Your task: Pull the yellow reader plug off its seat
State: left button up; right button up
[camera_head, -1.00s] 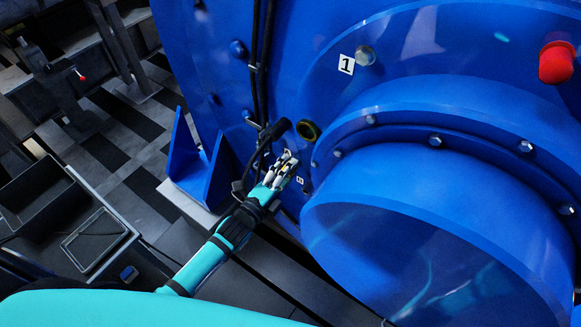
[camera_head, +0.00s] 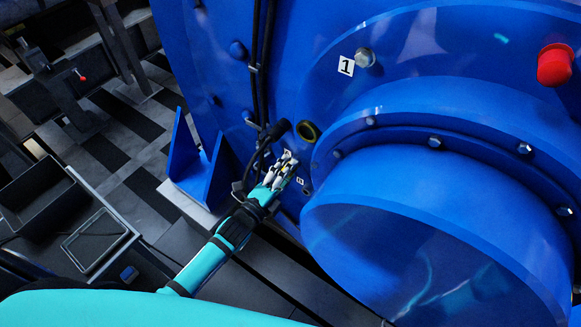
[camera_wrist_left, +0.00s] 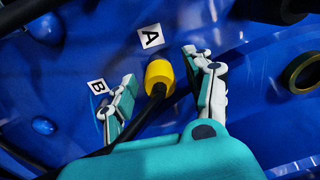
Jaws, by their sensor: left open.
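The yellow reader plug (camera_wrist_left: 160,77) sits at the blue motor face beside a label marked A (camera_wrist_left: 150,37) in the left wrist view, with a black cable running from it. My left gripper (camera_wrist_left: 158,88) is open, with one finger on each side of the plug. Gaps show between the fingers and the plug, so they look apart from it. In the head view my left gripper (camera_head: 286,168) is close to the motor face, and the plug is mostly hidden by the fingers. My right gripper is not in view.
A label B (camera_wrist_left: 97,87) lies left of the plug. A brass-coloured ring port (camera_head: 308,131) and black cables (camera_head: 261,60) are near the hand. A red knob (camera_head: 555,65) and a label 1 (camera_head: 346,66) are farther right. A black bin (camera_head: 40,200) stands at left.

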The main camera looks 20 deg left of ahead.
pick_arm(q)
grip_shut()
dwell(0.3)
jog(key=shift+s+a, duration=0.1)
jog(key=shift+s, duration=0.05)
jog(key=shift+p+v, duration=1)
jog(key=shift+v, duration=1.85)
jog(key=p+v, duration=0.3)
jog(key=v, duration=1.9)
jog(key=shift+p, duration=0.3)
